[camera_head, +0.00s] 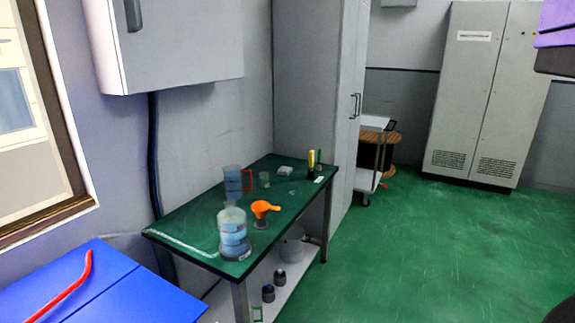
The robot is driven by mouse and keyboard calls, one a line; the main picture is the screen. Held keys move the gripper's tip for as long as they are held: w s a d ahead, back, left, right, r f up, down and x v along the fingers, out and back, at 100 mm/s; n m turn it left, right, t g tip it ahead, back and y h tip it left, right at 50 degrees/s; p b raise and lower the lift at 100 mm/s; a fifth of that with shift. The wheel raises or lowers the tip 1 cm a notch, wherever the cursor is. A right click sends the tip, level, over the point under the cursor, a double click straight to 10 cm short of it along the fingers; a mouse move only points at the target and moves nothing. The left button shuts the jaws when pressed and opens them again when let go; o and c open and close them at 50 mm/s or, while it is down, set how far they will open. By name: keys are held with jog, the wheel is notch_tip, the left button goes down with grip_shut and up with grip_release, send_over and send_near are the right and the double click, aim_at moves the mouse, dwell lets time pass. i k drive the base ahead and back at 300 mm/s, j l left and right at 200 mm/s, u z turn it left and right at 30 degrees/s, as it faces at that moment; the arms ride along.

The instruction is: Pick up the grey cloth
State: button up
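A small pale grey item (286,171) lies on the dark green tabletop (200,217) near its back edge. It looks like the grey cloth, but it is too small in the picture to be sure. It lies between a small clear glass (264,180) and a yellow-and-dark upright item (311,162). My gripper is not in view, so its state does not show.
A large clear bottle (232,236), an orange funnel (264,208) and a blue-tinted jug with a red handle (234,182) stand on the table. A blue surface with a red bar (75,285) is at lower left. A trolley (369,180) stands behind. Green floor (430,245) is clear at right.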

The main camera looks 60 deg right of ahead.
aim_at(285, 171)
jog(key=i+l, duration=0.15)
jog(key=l, duration=0.4)
jog(key=i+l, duration=0.15)
jog(key=l, duration=0.35)
jog(key=i+l, duration=0.15)
jog(key=l, duration=0.4)
jog(key=i+l, duration=0.15)
jog(key=l, duration=0.35)
jog(key=i+l, duration=0.2)
jog(key=l, duration=0.35)
jog(key=i+l, duration=0.15)
jog(key=l, duration=0.35)
jog(key=i+l, duration=0.15)
jog(key=l, duration=0.4)
jog(key=i+l, duration=0.15)
jog(key=l, duration=0.35)
jog(key=l+z, duration=0.05)
